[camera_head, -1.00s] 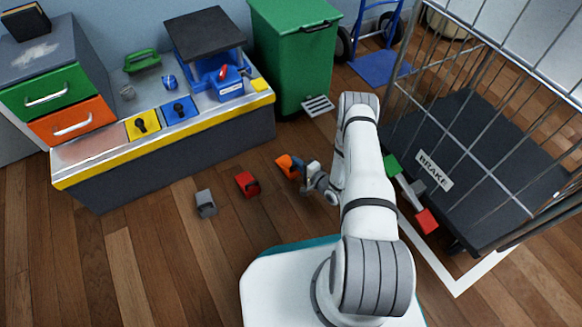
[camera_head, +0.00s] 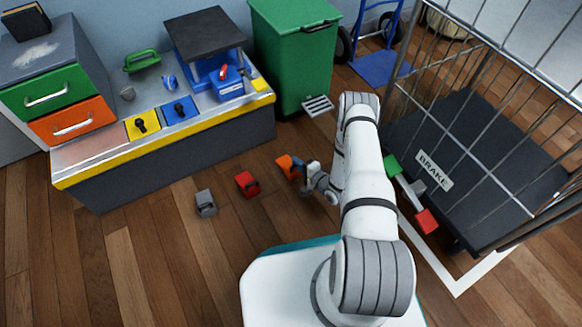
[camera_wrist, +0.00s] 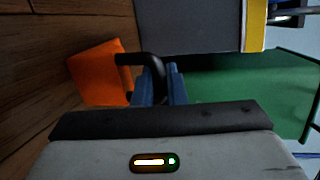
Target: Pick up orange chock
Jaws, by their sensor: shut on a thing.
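The orange chock (camera_head: 285,163) is on the wooden floor in front of the bench, right of the red chock, in the head view. In the wrist view the orange chock (camera_wrist: 97,70) shows at left, with a black loop handle that reaches between my fingers. My gripper (camera_head: 301,174) is at the chock's right side. In the wrist view the blue fingers of my gripper (camera_wrist: 160,84) are closed on the black handle. Whether the chock touches the floor cannot be told.
A red chock (camera_head: 247,183) and a grey chock (camera_head: 205,203) lie on the floor to the left. The bench (camera_head: 180,160) and green bin (camera_head: 295,70) stand behind. A wire cage cart (camera_head: 480,170) with a BRAKE label is at right.

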